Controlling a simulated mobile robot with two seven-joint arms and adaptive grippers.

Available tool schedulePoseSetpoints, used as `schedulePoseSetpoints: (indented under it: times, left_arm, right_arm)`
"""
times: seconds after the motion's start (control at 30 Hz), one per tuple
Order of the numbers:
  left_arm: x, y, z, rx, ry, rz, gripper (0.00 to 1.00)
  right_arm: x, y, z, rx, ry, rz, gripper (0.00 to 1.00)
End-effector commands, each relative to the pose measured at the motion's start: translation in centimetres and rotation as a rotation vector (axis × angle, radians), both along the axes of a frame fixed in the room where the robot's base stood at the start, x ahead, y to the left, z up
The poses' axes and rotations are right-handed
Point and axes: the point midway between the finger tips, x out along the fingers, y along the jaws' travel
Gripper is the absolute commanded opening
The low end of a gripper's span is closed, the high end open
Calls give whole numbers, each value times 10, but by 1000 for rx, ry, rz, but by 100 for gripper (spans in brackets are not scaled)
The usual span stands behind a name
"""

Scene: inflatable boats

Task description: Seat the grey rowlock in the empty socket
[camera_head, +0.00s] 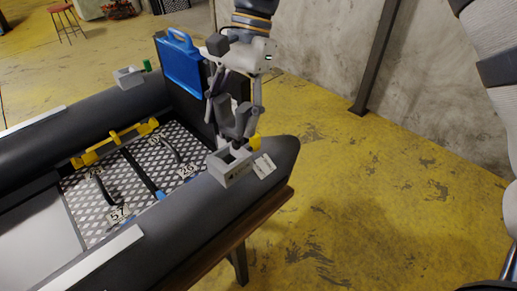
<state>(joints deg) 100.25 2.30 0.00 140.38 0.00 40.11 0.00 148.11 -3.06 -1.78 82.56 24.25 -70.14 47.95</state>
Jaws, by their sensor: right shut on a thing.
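The grey rowlock (237,121), a U-shaped piece, is upright between the fingers of my right gripper (236,108). The gripper points down and is shut on it. The rowlock is just above a light grey square socket block (229,167) on the near tube of the dark boat (222,210). The block's dark opening shows below the rowlock. I cannot tell whether the rowlock's lower end touches or enters it. Another grey socket block (128,77) sits on the far tube. My left gripper is out of view.
A blue case (181,64) stands at the boat's end, beside my right gripper. A yellow bar (115,141) and black handles lie on the patterned floor (135,185). Yellow floor (370,205) is open to the right.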

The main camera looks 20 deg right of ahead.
Motion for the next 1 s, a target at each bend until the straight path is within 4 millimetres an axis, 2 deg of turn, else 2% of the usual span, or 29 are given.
schedulePoseSetpoints:
  times: [0.1,0.23,0.6,0.77,1.0]
  left_arm:
    - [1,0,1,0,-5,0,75]
    - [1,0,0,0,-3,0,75]
    - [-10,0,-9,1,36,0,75]
    - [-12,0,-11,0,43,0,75]
    - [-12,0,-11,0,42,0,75]
  right_arm:
    - [15,9,21,-1,-4,-132,24]
    - [21,12,27,0,2,-195,24]
    - [21,13,-13,-1,7,-198,24]
    - [21,12,-20,0,3,-197,24]
    - [21,12,-20,0,-1,-196,24]
